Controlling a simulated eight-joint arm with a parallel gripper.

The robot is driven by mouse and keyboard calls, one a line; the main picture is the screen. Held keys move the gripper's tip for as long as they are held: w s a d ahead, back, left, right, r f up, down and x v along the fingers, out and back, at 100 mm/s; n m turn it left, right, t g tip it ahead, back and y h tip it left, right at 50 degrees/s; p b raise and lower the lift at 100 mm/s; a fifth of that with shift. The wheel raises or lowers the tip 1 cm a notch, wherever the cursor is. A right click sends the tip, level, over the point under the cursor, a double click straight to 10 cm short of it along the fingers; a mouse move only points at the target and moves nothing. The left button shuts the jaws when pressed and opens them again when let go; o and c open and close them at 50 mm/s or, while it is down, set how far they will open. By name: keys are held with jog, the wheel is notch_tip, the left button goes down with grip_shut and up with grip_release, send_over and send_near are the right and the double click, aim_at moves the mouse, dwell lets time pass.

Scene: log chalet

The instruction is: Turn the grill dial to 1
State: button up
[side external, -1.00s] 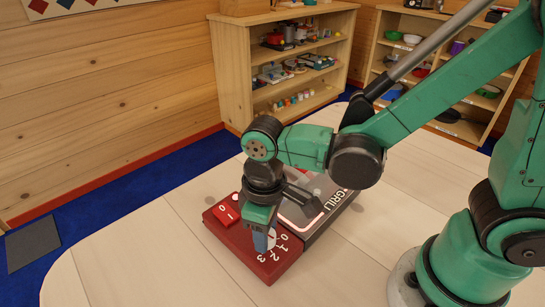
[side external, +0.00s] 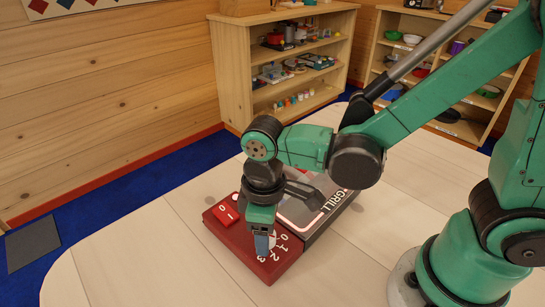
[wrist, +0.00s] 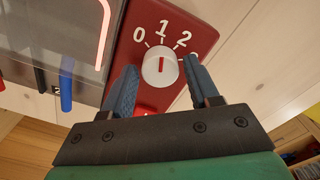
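The grill (side external: 318,212) is a dark-topped box with a red front panel (side external: 285,264) on the pale table. In the wrist view, the white round dial (wrist: 151,72) sits on the red panel (wrist: 200,38), with printed numbers 0, 1 and 2 in view. Its red mark points up at the 1. My gripper (wrist: 159,66) is over the dial, its two blue fingers apart, one on each side of it. A narrow gap seems to show beside the dial, but contact is hard to tell. In the side view my gripper (side external: 262,248) hides the dial.
A red switch (side external: 225,214) marked 0 and I is at the panel's left end. The table (side external: 150,262) is clear around the grill. Wooden shelves (side external: 235,75) with toy kitchenware stand behind, beyond the table.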

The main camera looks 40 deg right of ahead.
jog(key=shift+o, duration=0.7)
jog(key=shift+r, duration=2.85)
jog(key=shift+d, duration=0.1)
jog(key=w+d+r+m+t, duration=0.1)
jog(key=d+r+m+t, duration=0.2)
jog(key=d+m+t, duration=0.3)
jog(key=d+m, duration=0.1)
jog(key=d, duration=0.4)
jog(key=shift+w+d+r+t, duration=0.15)
jog(key=shift+w+d+t, duration=0.05)
jog(key=shift+w+t, duration=0.15)
jog(key=o, duration=0.4)
jog(key=shift+d+r, duration=0.25)
jog(key=shift+d, duration=0.2)
jog(key=d+r+m, duration=0.1)
jog(key=d+r, duration=0.1)
jog(key=d+r+m+h, duration=0.1)
jog(key=d+r, duration=0.1)
jog(key=d+r+m, duration=0.1)
jog(key=d+r, duration=0.1)
jog(key=shift+w+d+r+h, duration=0.2)
jog(key=shift+w+r+h, duration=0.05)
jog(key=shift+r+h, duration=0.1)
jog(key=s+d+r+m+h, duration=0.1)
jog(key=s+d+r+m, duration=0.2)
jog(key=d+r, duration=0.25)
jog(key=x, duration=0.9)
jog(key=shift+w+f, duration=0.15)
jog(key=shift+w, duration=0.05)
